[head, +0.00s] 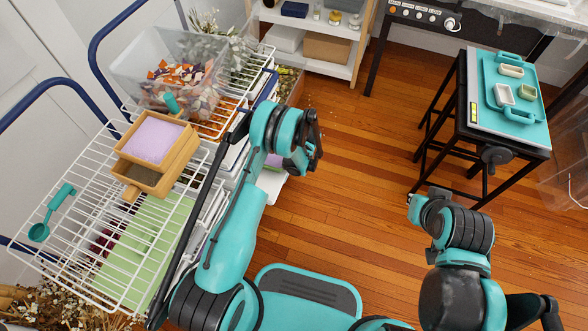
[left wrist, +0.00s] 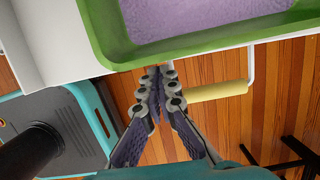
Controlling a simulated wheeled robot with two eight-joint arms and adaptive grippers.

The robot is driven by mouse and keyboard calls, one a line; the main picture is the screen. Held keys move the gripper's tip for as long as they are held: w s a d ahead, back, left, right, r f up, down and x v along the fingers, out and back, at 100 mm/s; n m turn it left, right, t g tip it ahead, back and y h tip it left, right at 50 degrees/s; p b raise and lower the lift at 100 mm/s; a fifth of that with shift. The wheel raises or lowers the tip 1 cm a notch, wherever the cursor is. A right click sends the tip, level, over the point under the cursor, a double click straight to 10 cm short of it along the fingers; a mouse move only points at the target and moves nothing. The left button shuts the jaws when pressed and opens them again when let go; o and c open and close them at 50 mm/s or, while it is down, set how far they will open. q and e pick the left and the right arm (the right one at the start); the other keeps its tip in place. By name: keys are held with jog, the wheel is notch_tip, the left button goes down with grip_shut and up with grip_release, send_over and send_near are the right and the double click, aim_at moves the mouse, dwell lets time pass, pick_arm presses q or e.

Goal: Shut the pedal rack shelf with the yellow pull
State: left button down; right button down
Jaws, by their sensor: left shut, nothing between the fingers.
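The pedal rack (head: 110,200) is a white wire rack at the left in the head view. In the left wrist view its white shelf (left wrist: 60,70) shows, carrying a green tray (left wrist: 110,62) of purple grains. The yellow pull (left wrist: 218,91), a pale bar on a white wire handle, is right of my left gripper (left wrist: 162,76). That gripper is shut and empty, with its tips by the tray edge; I cannot tell whether they touch. In the head view my left gripper (head: 306,150) is at the rack's right side and the pull cannot be made out. My right gripper (head: 545,312) is dark and partly cut off at bottom right.
The rack's top holds a wooden box of lilac grains (head: 157,138), a teal scoop (head: 52,212) and a clear bin (head: 150,55). A black stand with a teal tray (head: 530,75) is at right. The wooden floor (head: 350,170) between is clear.

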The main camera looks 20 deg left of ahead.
pick_arm(q)
jog(key=shift+w+a, duration=0.15)
jog(key=shift+a, duration=1.9)
jog(key=shift+d, duration=0.1)
